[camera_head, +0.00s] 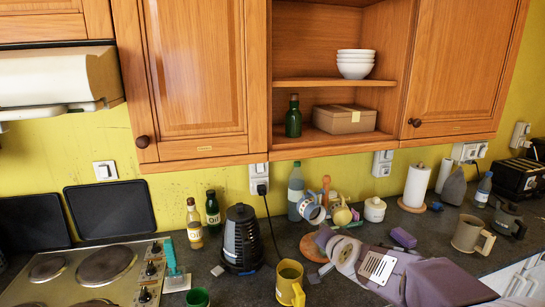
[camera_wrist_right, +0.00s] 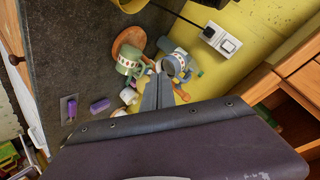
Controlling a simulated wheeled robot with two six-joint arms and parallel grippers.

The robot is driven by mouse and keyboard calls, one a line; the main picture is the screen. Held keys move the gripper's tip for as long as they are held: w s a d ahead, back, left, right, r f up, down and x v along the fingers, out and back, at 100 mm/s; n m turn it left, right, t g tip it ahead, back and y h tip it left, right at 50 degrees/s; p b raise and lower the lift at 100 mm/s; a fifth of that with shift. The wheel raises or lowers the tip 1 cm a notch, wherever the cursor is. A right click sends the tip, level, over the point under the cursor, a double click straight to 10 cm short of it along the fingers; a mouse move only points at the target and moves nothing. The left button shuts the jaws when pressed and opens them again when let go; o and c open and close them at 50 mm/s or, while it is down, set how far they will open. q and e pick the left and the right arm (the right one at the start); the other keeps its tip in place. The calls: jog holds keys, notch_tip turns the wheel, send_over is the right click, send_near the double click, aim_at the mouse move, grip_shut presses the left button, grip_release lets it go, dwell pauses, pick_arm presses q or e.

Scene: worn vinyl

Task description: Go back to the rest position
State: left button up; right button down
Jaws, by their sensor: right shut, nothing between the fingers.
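My right gripper (camera_head: 325,238) reaches in from the lower right of the head view, over the dark countertop (camera_head: 235,290). In the right wrist view, its two grey fingers (camera_wrist_right: 158,92) are together with nothing between them. They point toward a cluster of mugs, but I cannot tell the exact gap. My left gripper is not in view.
A yellow mug (camera_head: 290,283) and a black kettle (camera_head: 241,238) stand left of my right arm. A beige mug (camera_head: 470,234) is to its right. The hob (camera_head: 75,270) is at the left. Wooden cupboards (camera_head: 200,75) hang above. A purple sponge (camera_head: 403,237) lies beside the arm.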

jog(key=s+d+f+n+g, duration=0.1)
jog(key=s+f+n+g, duration=0.2)
jog(key=s+f, duration=0.7)
jog(key=s+d+f+n+g, duration=0.2)
jog(key=s+f+n+g, duration=0.2)
jog(key=s, duration=1.3)
notch_tip(320, 180, down, 6)
jog(key=g, duration=0.3)
jog(key=shift+s+d+n+g, duration=0.25)
jog(key=shift+d+n+g, duration=0.05)
jog(key=shift+g, duration=0.1)
